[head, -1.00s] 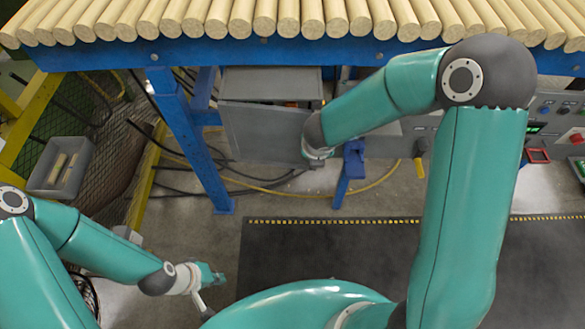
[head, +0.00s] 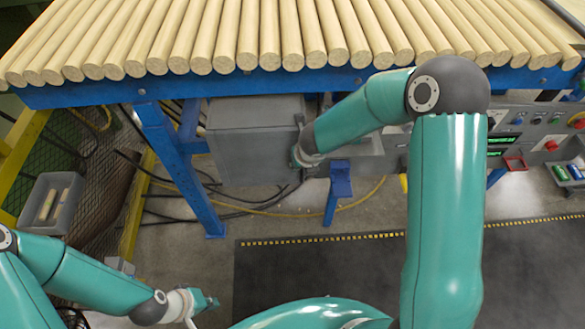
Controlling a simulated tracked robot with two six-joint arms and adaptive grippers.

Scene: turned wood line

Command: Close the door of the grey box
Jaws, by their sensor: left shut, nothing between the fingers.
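The grey box (head: 255,108) hangs under the blue bench, left of the picture's middle. Its grey door (head: 250,152) faces me and lies against the front or very near it; I see no clear gap along its top edge. My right gripper (head: 300,160) is at the door's right edge, seemingly touching it. The wrist hides most of its fingers, so I cannot tell if they are open. My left gripper (head: 208,302) is shut and empty, low at the left, well away from the box.
Turned wood rods (head: 290,35) lie along the blue bench (head: 90,95) above. A blue leg (head: 180,170) stands left of the box and a blue bracket (head: 339,185) right of it. Cables run below. A grey bin (head: 50,203) is at left; a dark mat (head: 330,270) covers the floor.

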